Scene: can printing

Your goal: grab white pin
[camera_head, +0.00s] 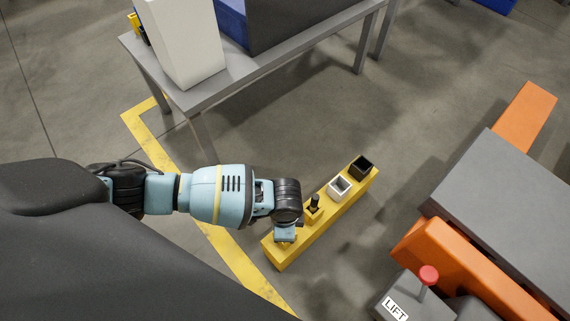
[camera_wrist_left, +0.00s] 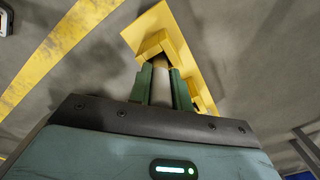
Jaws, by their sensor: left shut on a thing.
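The white pin (camera_wrist_left: 161,88) stands between the two green fingers of my left gripper (camera_wrist_left: 161,82) in the left wrist view. The gripper is shut on it, and a yellow socket (camera_wrist_left: 152,45) shows just beyond the fingers. I cannot tell whether the pin is still seated in a socket. In the head view my left gripper (camera_head: 285,236) is over the near left end of the yellow bar (camera_head: 280,258) and hides the pin. My right gripper is not in view.
A black pin (camera_head: 315,201) stands in the yellow bar beside my left gripper. A white square socket (camera_head: 338,188) and a black square socket (camera_head: 362,168) sit farther along. An orange and grey lift (camera_head: 470,260) with a red knob (camera_head: 429,275) is at right. A grey table (camera_head: 290,58) is behind.

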